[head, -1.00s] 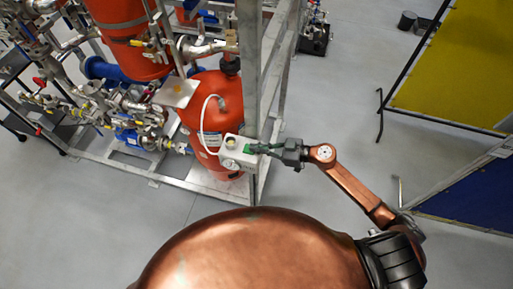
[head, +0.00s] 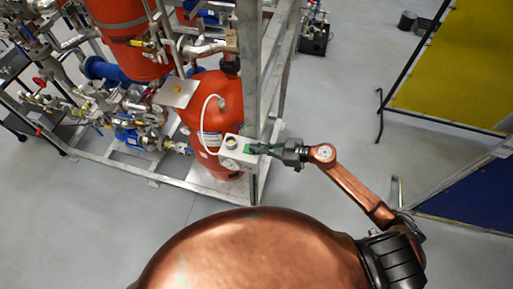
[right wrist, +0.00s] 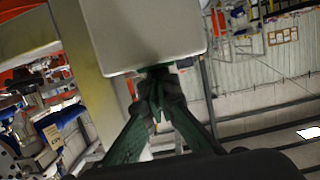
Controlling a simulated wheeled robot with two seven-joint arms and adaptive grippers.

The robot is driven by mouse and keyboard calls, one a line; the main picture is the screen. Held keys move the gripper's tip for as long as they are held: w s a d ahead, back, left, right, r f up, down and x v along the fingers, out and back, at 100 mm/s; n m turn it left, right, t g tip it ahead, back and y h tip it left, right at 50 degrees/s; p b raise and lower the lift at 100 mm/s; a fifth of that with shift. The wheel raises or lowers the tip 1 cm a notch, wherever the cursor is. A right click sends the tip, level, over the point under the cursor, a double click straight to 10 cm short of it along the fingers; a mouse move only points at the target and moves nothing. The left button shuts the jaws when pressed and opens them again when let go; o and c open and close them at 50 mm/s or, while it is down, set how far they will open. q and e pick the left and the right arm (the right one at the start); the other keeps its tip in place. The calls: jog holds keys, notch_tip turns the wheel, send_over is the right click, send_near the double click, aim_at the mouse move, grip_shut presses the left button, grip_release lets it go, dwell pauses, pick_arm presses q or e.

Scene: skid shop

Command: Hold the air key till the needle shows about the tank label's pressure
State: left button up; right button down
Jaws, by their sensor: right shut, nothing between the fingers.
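A pale control box (head: 237,158) stands in front of the red tank (head: 203,100), at the foot of a grey frame post. A small round gauge (head: 229,164) is on its front; its needle is too small to read. A round yellowish fitting (head: 231,143) sits on its top. A green patch (head: 248,149), perhaps the air key, shows at my right gripper's tips. My right gripper (head: 254,149) is shut and empty, its tips at the box's right side. In the right wrist view the shut fingertips (right wrist: 158,78) are close against the box (right wrist: 145,35); contact is unclear. My left gripper is out of view.
Pipes and valves (head: 125,110) crowd the left. A yellow panel (head: 450,65) and a blue panel (head: 470,190) stand at right. The floor between is clear.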

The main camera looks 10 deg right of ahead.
jog(key=shift+s+r+p, duration=0.1)
jog(key=shift+r+p, duration=1.7)
jog(key=shift+p, duration=0.95)
jog(key=shift+d+r, duration=0.2)
jog(key=shift+r, duration=0.1)
jog(key=b+v, duration=0.2)
jog(key=v, duration=0.7)
jog(key=shift+d+b, duration=0.25)
jog(key=shift+b, duration=0.15)
jog(key=shift+r, duration=0.15)
